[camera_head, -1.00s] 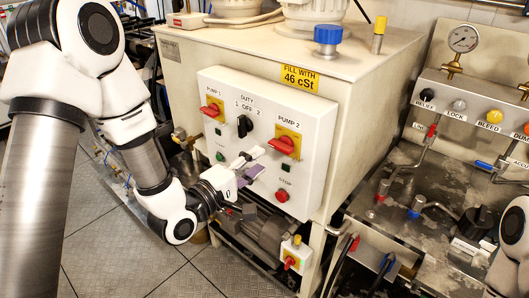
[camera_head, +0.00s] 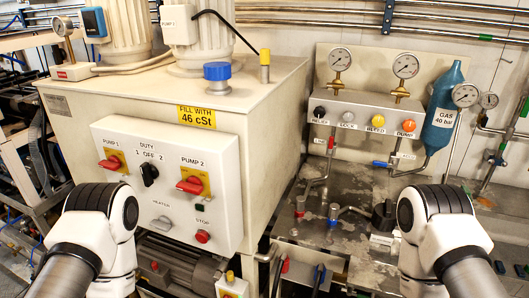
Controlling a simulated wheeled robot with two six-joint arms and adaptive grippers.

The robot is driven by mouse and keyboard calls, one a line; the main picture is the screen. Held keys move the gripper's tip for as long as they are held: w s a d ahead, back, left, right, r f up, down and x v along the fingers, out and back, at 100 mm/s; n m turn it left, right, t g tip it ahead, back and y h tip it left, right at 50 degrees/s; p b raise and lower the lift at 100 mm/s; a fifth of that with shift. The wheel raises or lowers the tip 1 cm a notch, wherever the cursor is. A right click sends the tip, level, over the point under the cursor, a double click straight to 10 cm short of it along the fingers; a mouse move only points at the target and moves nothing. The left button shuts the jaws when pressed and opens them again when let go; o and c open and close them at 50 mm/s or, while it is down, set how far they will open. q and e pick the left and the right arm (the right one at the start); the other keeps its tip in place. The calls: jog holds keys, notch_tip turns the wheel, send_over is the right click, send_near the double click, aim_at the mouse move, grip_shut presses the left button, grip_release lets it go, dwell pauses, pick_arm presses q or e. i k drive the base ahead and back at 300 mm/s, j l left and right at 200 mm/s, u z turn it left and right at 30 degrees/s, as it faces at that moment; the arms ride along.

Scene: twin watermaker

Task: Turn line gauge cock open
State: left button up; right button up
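A small pipe fitting with a red lever (camera_head: 331,141) hangs below the left end of the valve block, beside a small label that reads as LINE. The lever points roughly up and down. A similar fitting with a blue lever (camera_head: 381,164) sits further right, its lever lying sideways. Two round gauges, a left one (camera_head: 340,59) and a right one (camera_head: 405,66), stand above the block. Only links of my two arms show, at the lower left and lower right. Neither gripper is in view.
The cream tank (camera_head: 270,120) with its white switch panel (camera_head: 222,222) fills the left. The valve block (camera_head: 360,105) carries several coloured knobs. A blue gas bottle (camera_head: 442,110) stands right of it. Below is a metal tray (camera_head: 345,235) with levers. The space before the block is free.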

aim_at(336, 84)
jog(key=i+l+z, duration=0.2)
jog(key=z, duration=0.15)
jog(key=i+l+z, duration=0.2)
jog(key=z, duration=0.2)
jog(key=i+l+z, duration=0.1)
jog(key=i+z, duration=0.25)
